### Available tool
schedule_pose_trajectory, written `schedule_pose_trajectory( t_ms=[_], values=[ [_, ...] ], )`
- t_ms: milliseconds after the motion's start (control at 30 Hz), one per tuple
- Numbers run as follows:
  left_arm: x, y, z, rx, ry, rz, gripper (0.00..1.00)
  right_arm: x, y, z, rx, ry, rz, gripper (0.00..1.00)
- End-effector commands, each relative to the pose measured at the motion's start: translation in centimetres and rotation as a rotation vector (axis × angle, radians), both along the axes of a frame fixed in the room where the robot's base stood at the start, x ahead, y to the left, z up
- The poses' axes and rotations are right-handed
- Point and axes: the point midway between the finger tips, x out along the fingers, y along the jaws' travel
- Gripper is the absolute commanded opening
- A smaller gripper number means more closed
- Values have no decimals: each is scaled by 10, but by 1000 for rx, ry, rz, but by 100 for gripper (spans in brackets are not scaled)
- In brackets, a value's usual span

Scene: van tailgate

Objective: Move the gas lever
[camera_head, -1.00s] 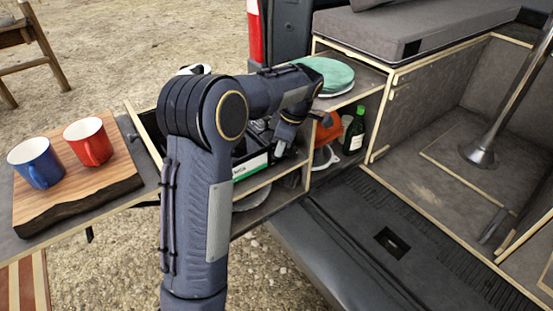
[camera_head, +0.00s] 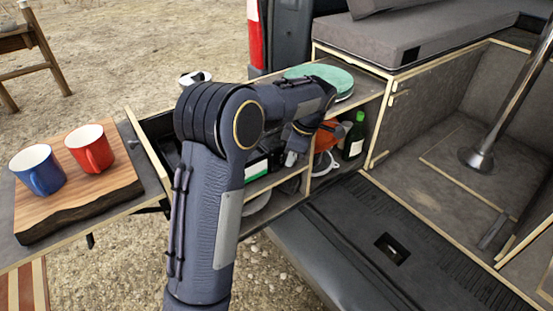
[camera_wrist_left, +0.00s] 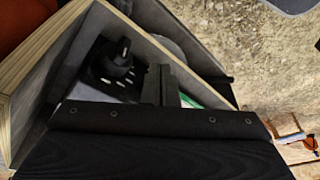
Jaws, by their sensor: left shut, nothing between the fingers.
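My left gripper (camera_head: 291,158) reaches down into the open shelf unit on the van's tailgate side; my own arm hides much of it in the head view. In the left wrist view its dark fingers (camera_wrist_left: 167,84) are shut together with nothing between them. A black knob-like part (camera_wrist_left: 120,55) stands just left of the fingers, apart from them in the picture. It sits over a dark surface with small light marks. I cannot tell for sure whether this is the gas lever; no lever shows clearly in the head view. My right gripper is not in view.
A wooden board (camera_head: 112,200) with a blue mug (camera_head: 38,172) and a red mug (camera_head: 90,150) lies at left. A green round item (camera_head: 335,75) lies on the shelf top. A green bottle (camera_head: 354,138) stands inside the shelf. Wooden shelf edges (camera_wrist_left: 45,60) border the gripper closely.

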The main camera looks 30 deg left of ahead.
Motion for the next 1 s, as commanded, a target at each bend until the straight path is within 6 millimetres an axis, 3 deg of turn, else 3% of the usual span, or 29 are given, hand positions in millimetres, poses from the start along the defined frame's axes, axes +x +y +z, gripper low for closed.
schedule_pose_trajectory(
  t_ms=[267,700,1000],
  values=[
    [0,0,2,0,0,2,0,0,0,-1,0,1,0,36],
    [5,-15,65,1,-1,2,0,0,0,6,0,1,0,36],
    [5,-17,75,0,1,2,0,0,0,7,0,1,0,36]
  ],
)
